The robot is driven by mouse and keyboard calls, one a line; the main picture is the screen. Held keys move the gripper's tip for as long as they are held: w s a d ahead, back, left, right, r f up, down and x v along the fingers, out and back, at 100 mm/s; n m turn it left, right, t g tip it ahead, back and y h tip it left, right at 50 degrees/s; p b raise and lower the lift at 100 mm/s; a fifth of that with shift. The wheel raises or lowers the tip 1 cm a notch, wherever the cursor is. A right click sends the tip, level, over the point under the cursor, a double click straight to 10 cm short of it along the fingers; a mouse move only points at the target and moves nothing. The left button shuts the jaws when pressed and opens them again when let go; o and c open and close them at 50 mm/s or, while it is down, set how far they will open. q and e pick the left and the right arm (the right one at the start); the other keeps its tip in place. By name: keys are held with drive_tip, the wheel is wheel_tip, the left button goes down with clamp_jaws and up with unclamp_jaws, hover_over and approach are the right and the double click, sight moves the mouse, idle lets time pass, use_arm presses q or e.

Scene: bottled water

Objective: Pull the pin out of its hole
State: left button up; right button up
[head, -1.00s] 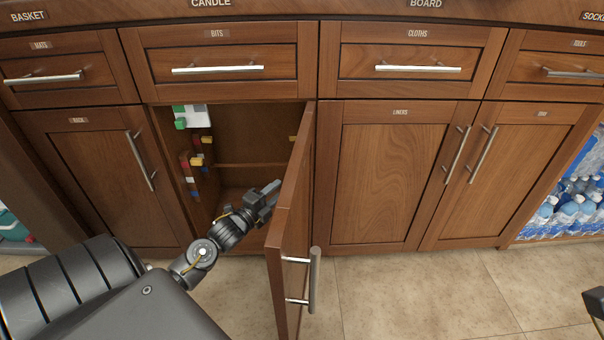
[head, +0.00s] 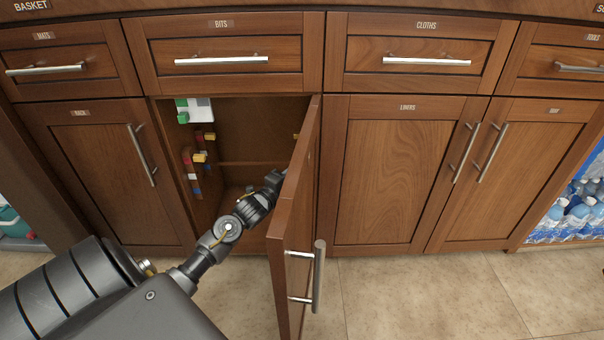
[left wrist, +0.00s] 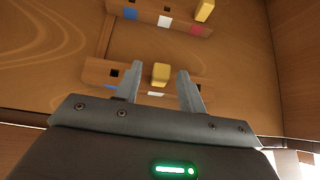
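In the left wrist view, a yellow pin (left wrist: 161,73) stands in a wooden strip (left wrist: 98,70) with dark holes and coloured marks. My left gripper (left wrist: 157,82) is open, its two fingers on either side of the pin, with gaps visible. Whether they reach the pin's depth I cannot tell. A second strip (left wrist: 150,13), with blue, white and red marks, holds another yellow pin (left wrist: 204,10). In the head view, my left gripper (head: 273,180) is inside the open cabinet, partly hidden by the door. Yellow pins (head: 200,157) also show at the cabinet's left wall. My right gripper is out of view.
The open cabinet door (head: 297,220) stands close to the right of my left arm. A white and green item (head: 194,110) is at the cabinet's upper left. Closed doors (head: 398,175) and drawers (head: 222,60) surround it. Bottled water (head: 575,212) is at far right.

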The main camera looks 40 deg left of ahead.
use_arm(q)
clamp_jaws()
drive_tip(key=shift+s, duration=0.1)
drive_tip(key=shift+s+a+f+p, duration=0.1)
drive_tip(key=shift+s+a+p, duration=0.5)
drive_tip(key=shift+s+a, duration=0.7)
drive_tip(key=shift+w, duration=0.15)
drive_tip(key=s+d+p, duration=0.3)
drive_tip(key=s, duration=0.1)
drive_tip(key=shift+s+d+p, duration=0.25)
drive_tip(key=shift+d+p, duration=0.1)
drive_tip(key=shift+d, duration=0.05)
